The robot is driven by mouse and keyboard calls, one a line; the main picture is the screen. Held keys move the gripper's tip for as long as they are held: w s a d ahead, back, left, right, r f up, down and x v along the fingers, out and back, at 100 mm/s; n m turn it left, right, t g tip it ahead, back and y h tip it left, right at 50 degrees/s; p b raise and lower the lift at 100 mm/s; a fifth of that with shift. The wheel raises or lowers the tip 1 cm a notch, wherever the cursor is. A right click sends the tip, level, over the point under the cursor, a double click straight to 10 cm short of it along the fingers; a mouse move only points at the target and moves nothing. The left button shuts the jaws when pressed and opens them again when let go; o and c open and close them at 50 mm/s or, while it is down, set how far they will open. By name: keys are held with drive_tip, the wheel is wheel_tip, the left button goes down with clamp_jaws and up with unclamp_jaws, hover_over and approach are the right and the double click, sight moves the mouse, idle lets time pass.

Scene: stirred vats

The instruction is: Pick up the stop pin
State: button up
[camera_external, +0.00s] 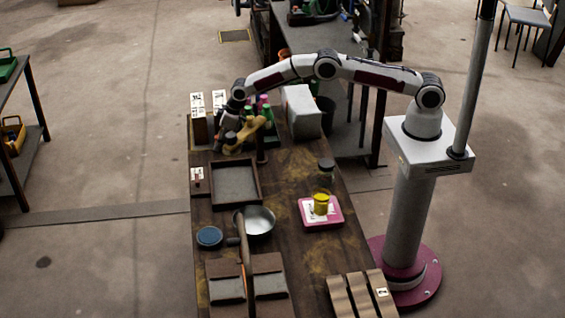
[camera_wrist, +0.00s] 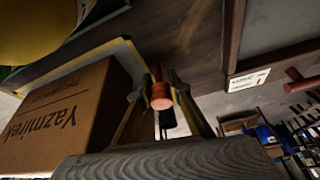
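In the wrist view a short reddish-orange round-ended peg (camera_wrist: 160,96), which looks like the stop pin, lies between the two fingers of my gripper (camera_wrist: 158,90). The fingers slant in close on either side of it. I cannot tell whether they touch it. In the external view my gripper (camera_external: 232,138) is low at the far left part of the bench, among bottles and boxes. It is small and partly hidden there, and the peg cannot be made out. A second red peg (camera_wrist: 299,79) shows at the right of the wrist view.
A cardboard box (camera_wrist: 62,118) stands close to the fingers. Labelled boxes (camera_external: 198,110), bottles and a white block (camera_external: 302,112) crowd the bench's far end. A shallow tray (camera_external: 258,184), a metal pan (camera_external: 258,221) and a pink scale (camera_external: 333,218) are nearer. Bare bench (camera_external: 287,178) lies between.

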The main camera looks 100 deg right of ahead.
drive_tip(key=shift+r, duration=0.1)
drive_tip(key=shift+c, duration=0.2)
drive_tip(key=shift+r, duration=4.95)
drive_tip(key=shift+a, duration=0.1)
